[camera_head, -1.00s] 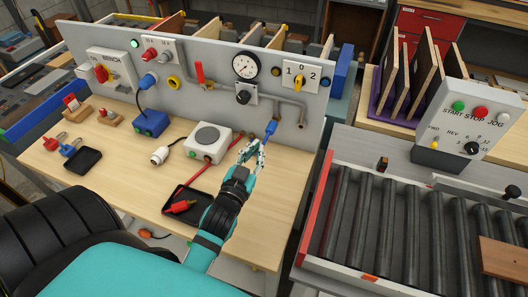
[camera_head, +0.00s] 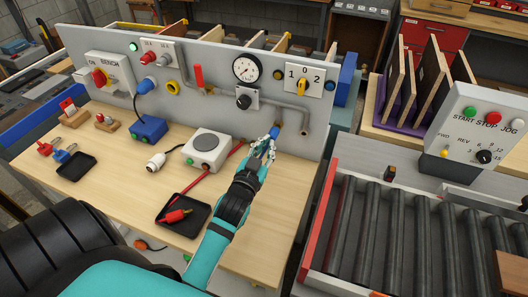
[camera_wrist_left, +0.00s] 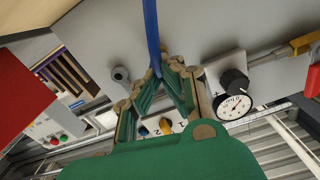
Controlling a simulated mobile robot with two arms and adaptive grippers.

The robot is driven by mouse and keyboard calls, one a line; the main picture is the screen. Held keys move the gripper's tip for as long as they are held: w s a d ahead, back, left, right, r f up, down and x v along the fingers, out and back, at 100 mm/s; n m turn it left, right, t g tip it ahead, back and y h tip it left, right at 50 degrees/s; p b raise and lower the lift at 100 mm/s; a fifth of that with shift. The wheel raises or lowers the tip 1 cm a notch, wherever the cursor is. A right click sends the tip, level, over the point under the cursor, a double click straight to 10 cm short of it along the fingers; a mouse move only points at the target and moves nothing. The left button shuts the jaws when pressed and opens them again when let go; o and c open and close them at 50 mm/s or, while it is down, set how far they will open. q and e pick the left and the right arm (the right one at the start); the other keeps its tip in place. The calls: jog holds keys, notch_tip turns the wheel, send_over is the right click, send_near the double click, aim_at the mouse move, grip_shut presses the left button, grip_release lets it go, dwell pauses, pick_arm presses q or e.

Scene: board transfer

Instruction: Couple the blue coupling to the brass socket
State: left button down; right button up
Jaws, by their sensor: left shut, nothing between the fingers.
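A slim blue piece (camera_head: 277,128), which looks like the blue coupling, stands at the fingertips of my left gripper (camera_head: 268,142), in front of the grey panel. In the left wrist view the blue piece (camera_wrist_left: 152,35) is a narrow strip running from the top edge to the fingertips (camera_wrist_left: 160,75). The gripper is shut with nothing held between its fingers. The strip's far end is out of the wrist view. A small brownish round fitting (camera_head: 277,75) sits on the panel right of the gauge; I cannot tell if it is the brass socket. My right gripper is not in view.
The panel (camera_head: 225,95) carries a gauge (camera_head: 246,68), a rotary switch (camera_head: 303,82) and a grey pipe ending low at the right. A white box (camera_head: 205,150) and a black tray (camera_head: 183,215) stand on the bench. A roller conveyor (camera_head: 395,235) lies right.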

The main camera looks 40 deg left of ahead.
pick_arm(q)
jog(key=shift+w+a+r, duration=0.1)
jog(key=shift+w, duration=0.3)
dwell(0.5)
jog(key=shift+s, duration=0.15)
jog(key=p+v, duration=0.1)
jog(key=v, duration=0.9)
jog(key=shift+p, duration=0.35)
